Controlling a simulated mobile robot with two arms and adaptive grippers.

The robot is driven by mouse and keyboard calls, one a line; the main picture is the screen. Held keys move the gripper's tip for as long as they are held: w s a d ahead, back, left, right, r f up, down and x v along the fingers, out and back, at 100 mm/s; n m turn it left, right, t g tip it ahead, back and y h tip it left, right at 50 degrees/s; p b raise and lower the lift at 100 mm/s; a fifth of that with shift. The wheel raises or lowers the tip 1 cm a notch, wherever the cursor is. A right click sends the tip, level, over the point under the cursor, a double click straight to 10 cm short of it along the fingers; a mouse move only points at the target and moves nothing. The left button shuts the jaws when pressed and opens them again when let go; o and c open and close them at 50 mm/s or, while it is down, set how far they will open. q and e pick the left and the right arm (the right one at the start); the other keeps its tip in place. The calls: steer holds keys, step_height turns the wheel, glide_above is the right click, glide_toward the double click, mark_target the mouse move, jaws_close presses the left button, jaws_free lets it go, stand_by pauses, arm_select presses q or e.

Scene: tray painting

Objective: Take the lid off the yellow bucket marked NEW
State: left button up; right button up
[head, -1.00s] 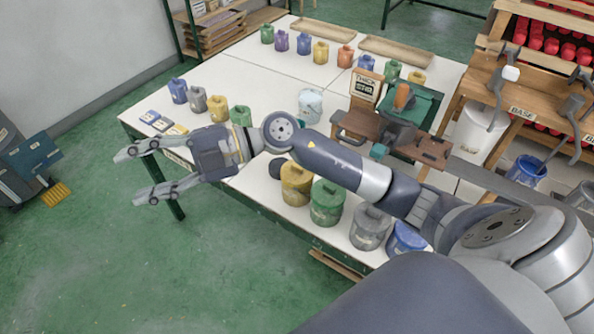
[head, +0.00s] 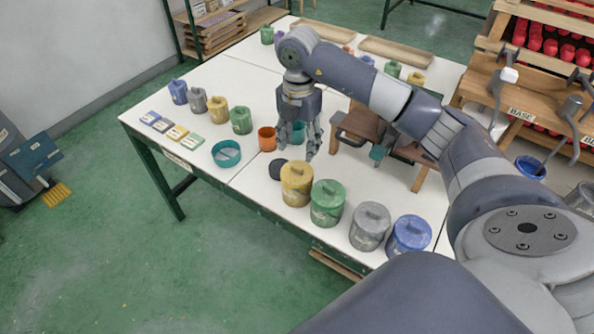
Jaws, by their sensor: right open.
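A large yellow bucket (head: 296,188) with its lid (head: 297,168) on stands upright at the left end of the front row on the white table. A smaller yellow container (head: 217,110) stands further left and back, also with its top on. I cannot read a NEW mark on either. My right gripper (head: 297,150) points down, open and empty, just behind the large yellow bucket. Its fingers appear apart from the bucket's lid. My left gripper is out of view.
Green (head: 327,204), grey (head: 370,226) and blue (head: 408,236) lidded buckets stand right of the large yellow one. An orange cup (head: 267,139), a teal ring-shaped container (head: 226,154) and a dark disc (head: 279,170) lie near the gripper. A wooden stand (head: 362,124) is to its right.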

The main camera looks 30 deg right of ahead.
mark_target(297, 167)
step_height(297, 167, down, 2)
steer(key=shift+f, duration=0.1)
steer(key=shift+f+p, duration=0.45)
steer(key=shift+f, duration=0.2)
steer(key=f, duration=0.1)
steer(key=f+p, duration=0.1)
steer(key=f, duration=0.1)
steer(key=shift+w+a+f, duration=0.1)
steer(key=shift+w+f, duration=0.1)
steer(key=shift+f, duration=0.5)
steer(key=shift+c, duration=0.3)
steer(key=c, duration=0.9)
